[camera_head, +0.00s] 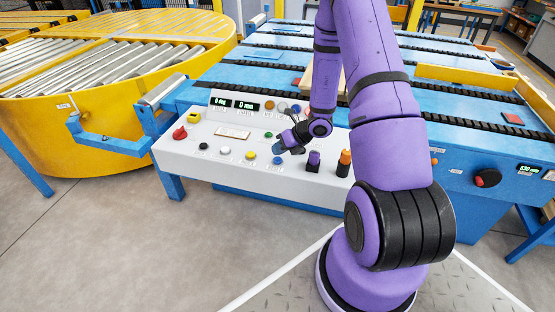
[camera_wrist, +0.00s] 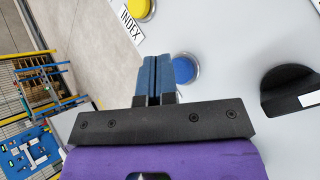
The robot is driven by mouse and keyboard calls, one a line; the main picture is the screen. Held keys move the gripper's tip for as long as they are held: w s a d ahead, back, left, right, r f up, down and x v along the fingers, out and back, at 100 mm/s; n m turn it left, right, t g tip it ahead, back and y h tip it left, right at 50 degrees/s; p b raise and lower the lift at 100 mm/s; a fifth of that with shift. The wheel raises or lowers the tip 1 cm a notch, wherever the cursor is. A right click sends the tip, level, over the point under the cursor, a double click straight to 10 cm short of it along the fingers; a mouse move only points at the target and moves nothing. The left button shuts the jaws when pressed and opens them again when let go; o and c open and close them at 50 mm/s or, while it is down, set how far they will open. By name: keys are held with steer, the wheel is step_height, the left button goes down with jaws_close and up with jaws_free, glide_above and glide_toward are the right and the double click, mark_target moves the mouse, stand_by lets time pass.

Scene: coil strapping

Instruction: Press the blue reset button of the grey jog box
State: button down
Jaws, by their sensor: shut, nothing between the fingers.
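The jog box (camera_head: 215,165) is a light grey sloped console in the middle of the head view. Its blue button (camera_head: 277,160) sits at the right end of a row of round buttons. In the wrist view the blue button (camera_wrist: 184,68) has a silver ring and lies just right of the fingertips, its left side partly hidden by them. My gripper (camera_head: 279,147) is over the panel, just above the blue button in the picture. In the wrist view my gripper (camera_wrist: 153,60) has its blue fingers together and empty. Whether they touch the panel cannot be told.
A yellow button (camera_head: 250,155), a white button (camera_head: 226,150), a black button (camera_head: 203,146) and a red mushroom button (camera_head: 180,133) lie to the left. A black knob (camera_wrist: 290,90) is right of the blue button. An orange-topped switch (camera_head: 344,162) stands farther right.

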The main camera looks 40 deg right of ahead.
mark_target(278, 158)
steer(key=shift+f, duration=0.1)
steer(key=shift+f, duration=0.3)
steer(key=shift+f, duration=0.5)
stand_by(0.9)
steer(key=shift+r, duration=0.95)
steer(key=shift+r, duration=0.1)
steer(key=shift+r, duration=2.4)
